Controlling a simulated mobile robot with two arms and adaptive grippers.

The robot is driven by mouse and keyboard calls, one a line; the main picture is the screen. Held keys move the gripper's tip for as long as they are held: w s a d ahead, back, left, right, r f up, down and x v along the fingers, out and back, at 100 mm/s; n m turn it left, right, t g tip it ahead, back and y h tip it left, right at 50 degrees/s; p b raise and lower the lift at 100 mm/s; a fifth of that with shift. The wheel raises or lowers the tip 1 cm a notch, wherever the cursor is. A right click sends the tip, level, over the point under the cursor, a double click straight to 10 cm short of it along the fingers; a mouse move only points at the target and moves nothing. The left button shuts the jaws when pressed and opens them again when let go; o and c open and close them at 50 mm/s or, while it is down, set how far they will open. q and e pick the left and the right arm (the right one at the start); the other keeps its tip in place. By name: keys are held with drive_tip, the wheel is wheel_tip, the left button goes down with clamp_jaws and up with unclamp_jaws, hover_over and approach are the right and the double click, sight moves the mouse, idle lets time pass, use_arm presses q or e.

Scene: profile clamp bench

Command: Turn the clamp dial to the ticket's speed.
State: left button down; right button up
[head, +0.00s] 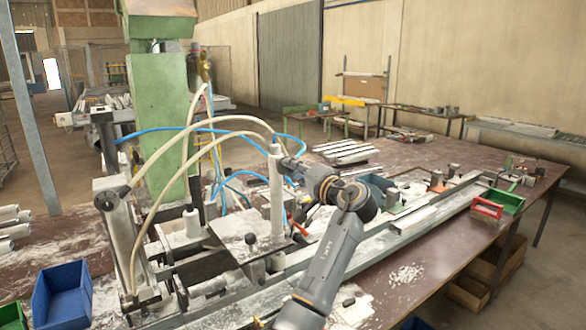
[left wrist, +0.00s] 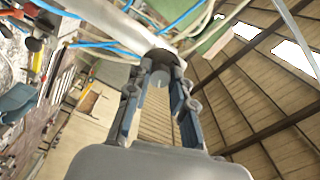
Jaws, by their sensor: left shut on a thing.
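My left gripper (head: 290,166) reaches in from the lower middle to the upper part of an upright pale clamp cylinder (head: 277,200). In the left wrist view its two fingers (left wrist: 163,75) are shut on a small dark clamp dial (left wrist: 168,58) at the side of the pale cylinder (left wrist: 120,25). The fingers cover much of the dial, and no mark or number on it can be read. In the head view the dial is hidden by the gripper. I cannot make out a ticket in either view. My right gripper is not in view.
A green machine column (head: 160,120) with blue and pale hoses stands left of the cylinder. A long metal profile rail (head: 390,235) runs right across the brown bench.

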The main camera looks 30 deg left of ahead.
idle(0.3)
use_arm(q)
drive_tip(key=c, duration=1.1)
unclamp_jaws()
drive_tip(key=shift+c, duration=0.2)
drive_tip(key=v, duration=1.2)
drive_tip(key=shift+f, duration=0.1)
